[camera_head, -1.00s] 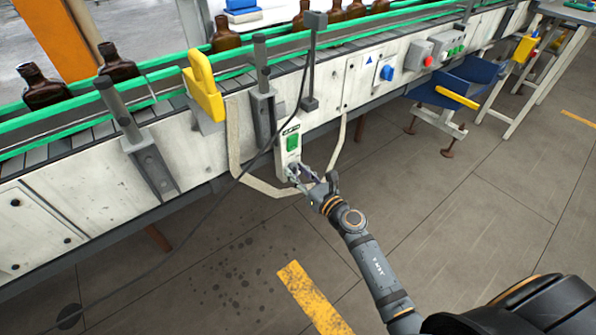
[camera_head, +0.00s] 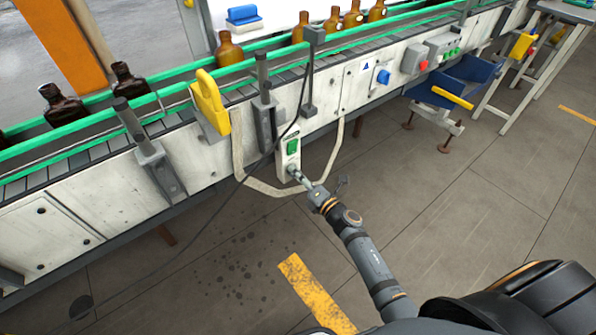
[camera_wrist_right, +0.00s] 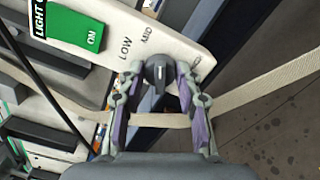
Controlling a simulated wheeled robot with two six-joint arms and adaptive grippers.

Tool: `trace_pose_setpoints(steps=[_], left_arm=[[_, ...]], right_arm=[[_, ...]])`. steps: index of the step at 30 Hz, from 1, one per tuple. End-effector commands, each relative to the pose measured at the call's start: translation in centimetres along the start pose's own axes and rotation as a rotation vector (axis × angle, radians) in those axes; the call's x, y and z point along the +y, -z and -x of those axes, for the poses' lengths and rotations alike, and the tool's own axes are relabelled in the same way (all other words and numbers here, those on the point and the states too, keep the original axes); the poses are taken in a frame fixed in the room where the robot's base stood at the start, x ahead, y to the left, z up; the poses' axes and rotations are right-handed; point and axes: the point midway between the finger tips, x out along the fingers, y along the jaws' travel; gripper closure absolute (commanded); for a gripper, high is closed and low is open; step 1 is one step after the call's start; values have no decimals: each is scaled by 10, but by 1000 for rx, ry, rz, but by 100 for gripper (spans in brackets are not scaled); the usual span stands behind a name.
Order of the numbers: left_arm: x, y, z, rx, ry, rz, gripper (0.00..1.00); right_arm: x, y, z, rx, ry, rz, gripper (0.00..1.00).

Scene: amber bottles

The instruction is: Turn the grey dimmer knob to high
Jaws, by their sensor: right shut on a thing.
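The grey dimmer knob (camera_wrist_right: 158,72) sits on the lower part of a white switch box (camera_head: 289,157) on the conveyor's side. My right gripper (camera_head: 295,175) reaches it from below. In the right wrist view, the right gripper's purple-padded fingers (camera_wrist_right: 158,88) are closed on either side of the knob. The knob's white line points up in that view, roughly toward the printed MID. LOW is printed to its left; a third label to the right is partly hidden. A green ON switch (camera_head: 292,146) is above the knob. My left gripper is not in view.
A pale cable loop (camera_head: 262,188) hangs around the box, and a dark cable crosses the conveyor side (camera_head: 245,176). A yellow clamp (camera_head: 210,100) and grey brackets stick out on the left. Amber bottles (camera_head: 229,50) stand on the conveyor. The floor below is open.

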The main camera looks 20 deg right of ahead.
Motion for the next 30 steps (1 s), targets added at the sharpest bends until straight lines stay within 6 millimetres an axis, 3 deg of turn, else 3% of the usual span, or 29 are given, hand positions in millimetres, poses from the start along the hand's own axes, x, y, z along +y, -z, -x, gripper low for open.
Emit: trace_pose_setpoints(steps=[15, 30], left_arm=[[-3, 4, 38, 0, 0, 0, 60], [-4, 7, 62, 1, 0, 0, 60]], right_arm=[[2, -1, 0, 1, 2, -490, 97], [0, 0, 0, 0, 3, -869, 97]])
